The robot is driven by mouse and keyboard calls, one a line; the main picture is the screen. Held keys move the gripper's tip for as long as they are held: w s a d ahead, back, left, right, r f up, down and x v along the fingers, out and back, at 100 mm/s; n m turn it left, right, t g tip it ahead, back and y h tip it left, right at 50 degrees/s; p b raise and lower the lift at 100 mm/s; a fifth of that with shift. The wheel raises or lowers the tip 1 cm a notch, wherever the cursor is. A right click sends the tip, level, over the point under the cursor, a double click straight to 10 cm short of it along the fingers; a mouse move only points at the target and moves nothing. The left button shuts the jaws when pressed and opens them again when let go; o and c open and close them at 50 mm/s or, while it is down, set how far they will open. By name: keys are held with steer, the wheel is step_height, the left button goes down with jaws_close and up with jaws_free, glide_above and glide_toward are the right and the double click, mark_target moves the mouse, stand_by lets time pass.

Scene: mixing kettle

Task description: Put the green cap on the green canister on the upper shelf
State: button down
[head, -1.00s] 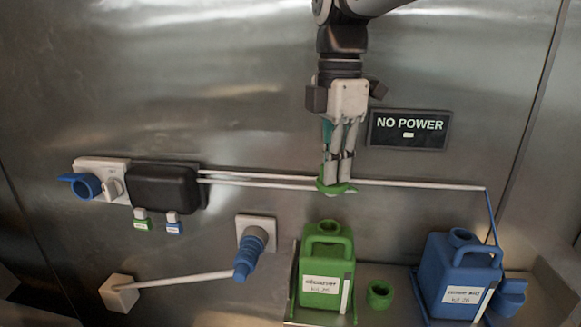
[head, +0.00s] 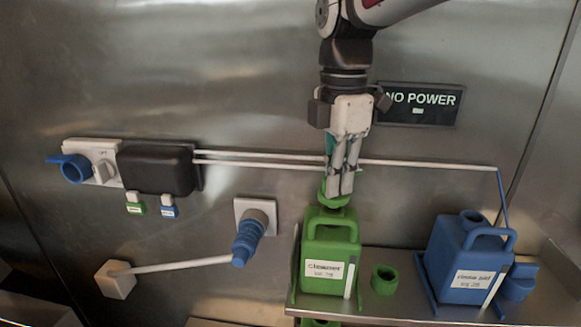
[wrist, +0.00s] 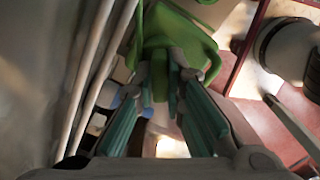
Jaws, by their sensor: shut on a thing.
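The green canister (head: 328,251) stands upright on the shelf, with a white label on its front and a handle on top. My gripper (head: 340,190) points down over the canister's top and is shut on the green cap (head: 334,201). The cap is right at the canister's mouth in the head view; I cannot tell whether it touches or is seated, as the fingers and cap hide the opening. In the wrist view, my fingers (wrist: 172,85) are close together in front of green surfaces; cap and canister are hard to separate there.
A green cup-like piece (head: 384,280) stands right of the canister on the steel shelf (head: 385,308). Further right is a blue canister (head: 462,262) with a blue piece (head: 518,284) beside it. White pipes (head: 430,164) run along the wall behind my gripper. A blue-capped socket (head: 246,240) is at left.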

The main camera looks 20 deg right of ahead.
steer(key=shift+w+f, duration=0.1)
steer(key=shift+f, duration=0.25)
stand_by(0.5)
steer(key=shift+f, duration=0.5)
steer(key=shift+f, duration=0.2)
stand_by(0.4)
steer(key=c, duration=1.6)
jaws_free()
steer(key=shift+o, duration=0.7)
steer(key=o, duration=0.4)
steer(key=shift+r, duration=0.1)
